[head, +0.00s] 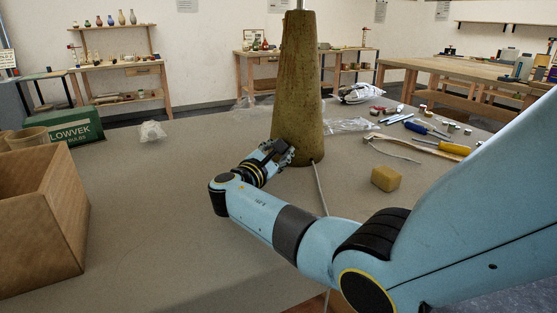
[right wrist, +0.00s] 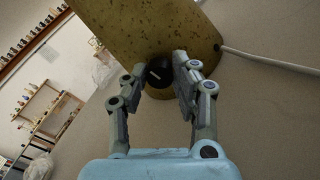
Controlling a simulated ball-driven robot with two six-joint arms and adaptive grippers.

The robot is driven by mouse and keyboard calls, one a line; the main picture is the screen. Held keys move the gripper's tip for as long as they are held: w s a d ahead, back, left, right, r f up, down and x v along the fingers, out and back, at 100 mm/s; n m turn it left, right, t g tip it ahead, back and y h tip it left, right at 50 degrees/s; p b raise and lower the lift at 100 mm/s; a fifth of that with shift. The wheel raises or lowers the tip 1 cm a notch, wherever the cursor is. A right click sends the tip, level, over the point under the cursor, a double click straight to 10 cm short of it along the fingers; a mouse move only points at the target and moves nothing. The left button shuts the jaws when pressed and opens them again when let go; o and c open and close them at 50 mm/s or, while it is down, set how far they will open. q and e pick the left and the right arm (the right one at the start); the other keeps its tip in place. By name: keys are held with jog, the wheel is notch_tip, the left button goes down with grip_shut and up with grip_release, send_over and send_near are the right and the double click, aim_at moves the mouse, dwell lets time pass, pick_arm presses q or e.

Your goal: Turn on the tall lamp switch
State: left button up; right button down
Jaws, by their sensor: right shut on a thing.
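The tall lamp's tapered, speckled brown-yellow base (head: 298,85) stands upright on the grey table; its top runs out of the head view. The lamp base (right wrist: 120,25) also fills the top of the right wrist view. A round black switch knob (right wrist: 158,76) with a pale pointer line sits low on its side. My right gripper (head: 279,152) reaches the foot of the lamp. In the right wrist view its fingers (right wrist: 160,70) are shut on the knob, one on each side. The fingers and wrist mostly hide the knob in the head view. My left gripper is not in view.
A pale cord (head: 321,190) runs from the lamp's foot toward the table's front. A yellow block (head: 385,178) lies right of it. Screwdrivers (head: 455,148) and small parts lie at the right. The table's middle left is clear.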

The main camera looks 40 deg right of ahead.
jog(key=m+b, duration=0.4)
jog(key=m, duration=0.1)
jog(key=shift+f+b, duration=0.3)
jog(key=shift+f, duration=0.05)
jog(key=shift+r+m+b, duration=0.15)
jog(key=shift+m+b, duration=0.95)
jog(key=shift+m, duration=0.4)
jog(key=c, duration=1.1)
grip_release()
jog(key=shift+r, duration=0.1)
jog(key=shift+o, duration=0.2)
jog(key=shift+v, duration=3.75)
